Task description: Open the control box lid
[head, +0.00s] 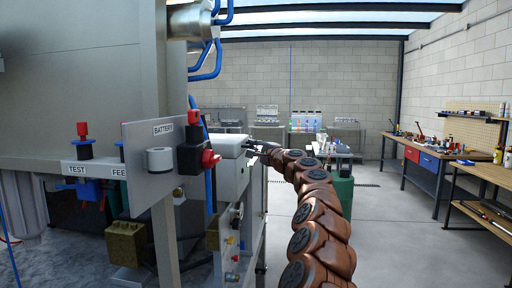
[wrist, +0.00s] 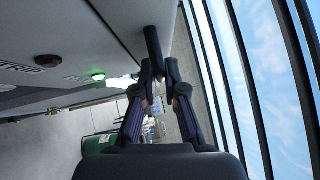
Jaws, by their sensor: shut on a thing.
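The control box (head: 231,180) is a pale grey box mounted on the right side of the machine, behind the battery panel. Its lid (head: 228,138) sits on top; I cannot tell whether it is slightly raised. My gripper (head: 256,149) is at the box's right side, at lid height. In the wrist view my gripper (wrist: 160,75) has its fingertips closed around the lower end of a dark bar (wrist: 152,42), which looks like the lid handle.
A green cylinder (head: 342,195) stands behind my arm. Workbenches (head: 425,160) line the right wall. The floor between is open.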

